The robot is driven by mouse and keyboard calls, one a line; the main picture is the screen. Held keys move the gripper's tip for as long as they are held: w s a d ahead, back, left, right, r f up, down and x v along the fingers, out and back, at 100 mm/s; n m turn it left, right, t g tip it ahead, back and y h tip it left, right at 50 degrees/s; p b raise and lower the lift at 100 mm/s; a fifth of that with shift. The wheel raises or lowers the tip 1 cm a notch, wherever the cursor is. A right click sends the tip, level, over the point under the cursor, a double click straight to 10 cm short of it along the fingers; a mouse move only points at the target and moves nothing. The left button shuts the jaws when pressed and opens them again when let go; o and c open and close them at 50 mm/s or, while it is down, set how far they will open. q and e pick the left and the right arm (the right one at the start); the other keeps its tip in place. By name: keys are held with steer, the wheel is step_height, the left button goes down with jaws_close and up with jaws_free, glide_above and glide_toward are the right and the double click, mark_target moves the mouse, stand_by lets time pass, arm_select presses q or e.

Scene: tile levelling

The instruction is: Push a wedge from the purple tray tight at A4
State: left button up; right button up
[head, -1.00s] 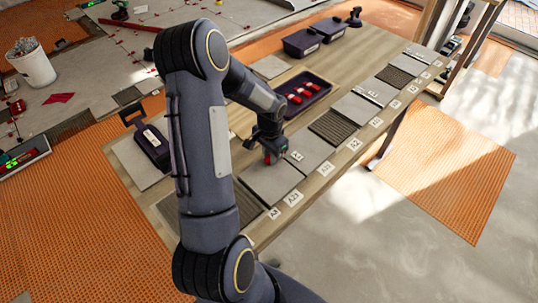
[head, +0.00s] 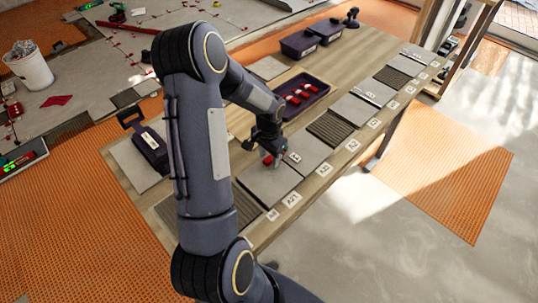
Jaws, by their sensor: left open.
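The purple tray (head: 322,84) lies on the wooden table with several red wedges (head: 298,94) in it. My left gripper (head: 267,152) is open and points down, low over the row of grey tiles, in front of the tray. A small red wedge (head: 267,160) shows at its fingertips, by the edge of a plain grey tile (head: 268,184); whether it touches the fingers or is seated cannot be told. My right gripper is out of view.
Plain and ribbed tiles run along the table's front with white labels, such as one (head: 292,200) near the gripper. Two dark purple bins (head: 299,45) stand at the back. Bare wood lies behind the tiles.

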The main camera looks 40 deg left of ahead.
arm_select(q)
steer(key=shift+r, duration=0.1)
step_height(320, 180, up, 8)
steer(key=shift+f, duration=0.2)
stand_by(0.3)
